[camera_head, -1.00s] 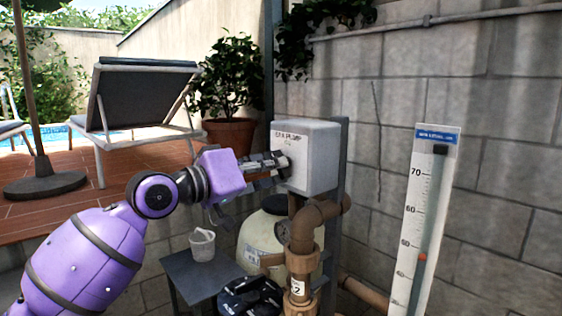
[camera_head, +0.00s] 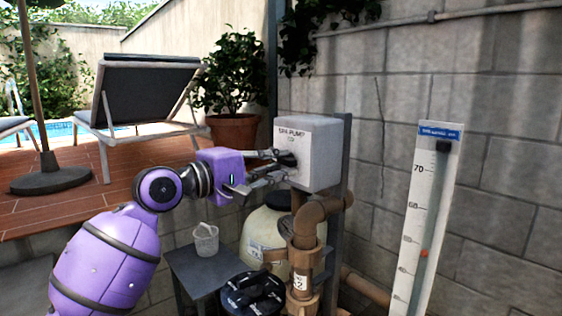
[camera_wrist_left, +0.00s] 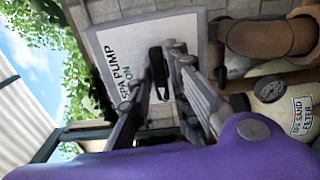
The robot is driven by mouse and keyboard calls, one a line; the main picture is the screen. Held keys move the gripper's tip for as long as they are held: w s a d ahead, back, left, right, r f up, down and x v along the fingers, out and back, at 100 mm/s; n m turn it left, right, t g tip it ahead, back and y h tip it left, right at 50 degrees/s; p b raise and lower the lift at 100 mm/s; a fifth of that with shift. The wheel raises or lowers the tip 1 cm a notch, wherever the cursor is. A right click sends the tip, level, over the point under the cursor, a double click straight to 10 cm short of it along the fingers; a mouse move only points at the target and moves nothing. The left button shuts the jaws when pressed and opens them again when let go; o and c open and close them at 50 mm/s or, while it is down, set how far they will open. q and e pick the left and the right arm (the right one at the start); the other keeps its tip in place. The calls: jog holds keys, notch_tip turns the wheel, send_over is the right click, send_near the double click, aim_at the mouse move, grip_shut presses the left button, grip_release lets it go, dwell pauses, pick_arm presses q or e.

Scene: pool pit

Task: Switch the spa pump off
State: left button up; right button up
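The spa pump switch box (camera_head: 318,152) is a light grey box on a dark post, its front lettered "SPA PUMP". In the left wrist view the box face (camera_wrist_left: 190,30) also reads "ON" in green, beside a black switch handle (camera_wrist_left: 157,72). My left gripper (camera_head: 270,165) is at the box front, its fingers pointing at the handle. In the wrist view the fingers (camera_wrist_left: 155,88) are spread, one on each side of the handle; whether either touches it I cannot tell. The fingers partly hide the handle in the head view. My right gripper is not in view.
Brown pipes (camera_head: 305,235) and a cream sand filter tank (camera_head: 262,232) stand below the box. A small table (camera_head: 190,270) holds a white basket (camera_head: 205,239). A tall thermometer board (camera_head: 425,220) leans at the right. A potted plant (camera_head: 233,132) stands behind.

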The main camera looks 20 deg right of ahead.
pick_arm(q)
jog(key=shift+o, duration=1.3)
jog(key=v, duration=0.7)
dwell(0.5)
